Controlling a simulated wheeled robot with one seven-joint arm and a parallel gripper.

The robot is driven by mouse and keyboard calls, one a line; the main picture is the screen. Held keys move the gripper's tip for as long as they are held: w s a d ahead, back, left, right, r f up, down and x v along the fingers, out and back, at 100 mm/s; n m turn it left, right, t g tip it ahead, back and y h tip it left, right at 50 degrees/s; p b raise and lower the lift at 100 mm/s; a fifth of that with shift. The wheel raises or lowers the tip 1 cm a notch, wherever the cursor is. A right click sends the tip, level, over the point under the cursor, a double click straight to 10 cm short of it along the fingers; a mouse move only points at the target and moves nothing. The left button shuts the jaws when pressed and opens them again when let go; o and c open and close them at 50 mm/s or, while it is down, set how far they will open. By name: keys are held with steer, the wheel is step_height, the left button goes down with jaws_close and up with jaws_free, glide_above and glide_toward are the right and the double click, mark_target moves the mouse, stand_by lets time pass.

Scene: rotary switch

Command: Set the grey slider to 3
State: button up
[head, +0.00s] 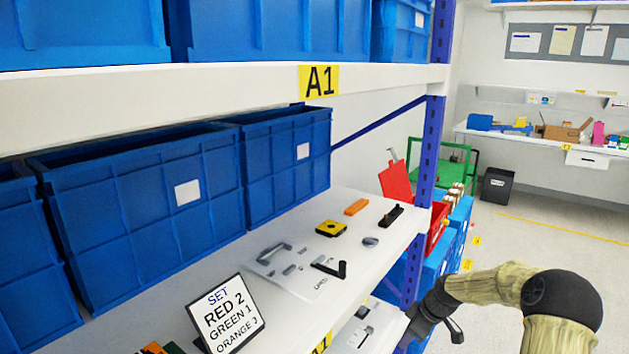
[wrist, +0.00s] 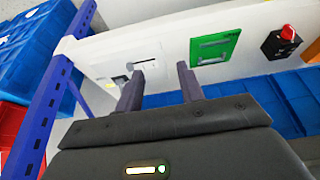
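My gripper (wrist: 160,72) is open and empty in the wrist view, its two dark fingers well apart. Beyond the fingers, a pale panel (wrist: 153,52) carries a light grey handle-like part (wrist: 143,65), which may be the grey slider; the left finger partly covers the panel. I cannot read any scale or setting on it. The fingers appear apart from the panel. In the head view, the lower shelf shows a pale panel (head: 364,334) with a grey part, cut by the upper shelf edge. My arm reaches beside that shelf at lower right.
A green panel (wrist: 196,48) with a handle and a black box with a red knob (wrist: 287,33) stand to the right in the wrist view. A blue post (wrist: 46,112) is at left. The upper shelf bears a sign (head: 228,314), several devices and blue bins (head: 285,170).

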steer(key=s+a+r+m+h, duration=0.1)
steer(key=s+a+r+m, duration=0.25)
steer(key=s, duration=0.65)
steer(key=s+a+r+m+h, duration=0.1)
steer(key=s+a+r+m, duration=0.25)
steer(key=s, duration=0.55)
steer(key=s+a+r+m+h, duration=0.2)
steer(key=s+a+r+m, duration=0.15)
steer(key=s, duration=0.65)
step_height(320, 180, up, 18)
steer(key=p, duration=1.7)
steer(key=shift+d+f, duration=0.2)
steer(key=shift+d, duration=0.1)
steer(key=shift+w, duration=0.1)
